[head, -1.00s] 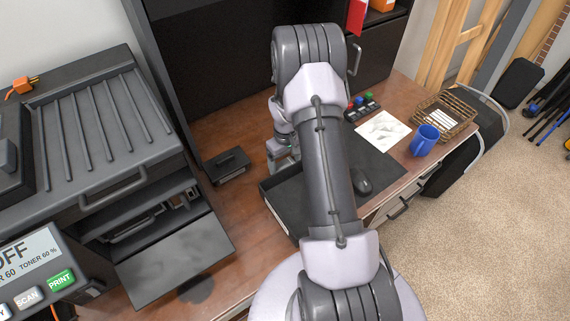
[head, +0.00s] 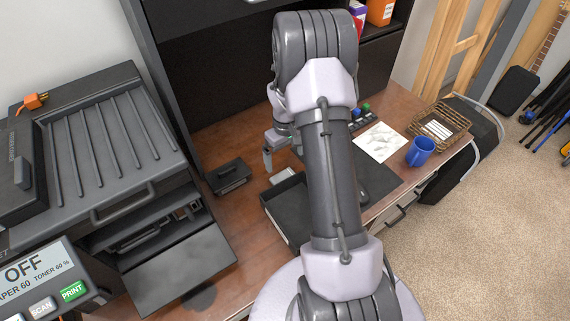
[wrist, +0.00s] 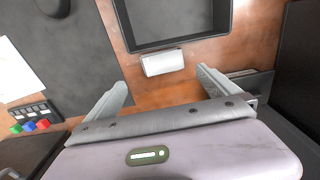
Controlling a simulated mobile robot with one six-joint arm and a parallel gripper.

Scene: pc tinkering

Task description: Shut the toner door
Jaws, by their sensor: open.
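The toner door (head: 180,268) is a dark flat flap hanging open at the front of the grey printer (head: 110,150), tilted outward over the desk. The dark opening behind it shows inner parts. My gripper (head: 268,158) is above the desk to the right of the printer, well apart from the door; part of it is hidden by my arm. In the wrist view my gripper (wrist: 162,82) has its fingers spread with nothing between them. The door is not seen in the wrist view.
A black tray (head: 287,224), a small white block (head: 283,175) and a black box (head: 229,175) lie on the desk (head: 235,215). The printer's control panel (head: 45,280) is at lower left. A blue mug (head: 420,152) and wicker basket (head: 440,125) stand at right.

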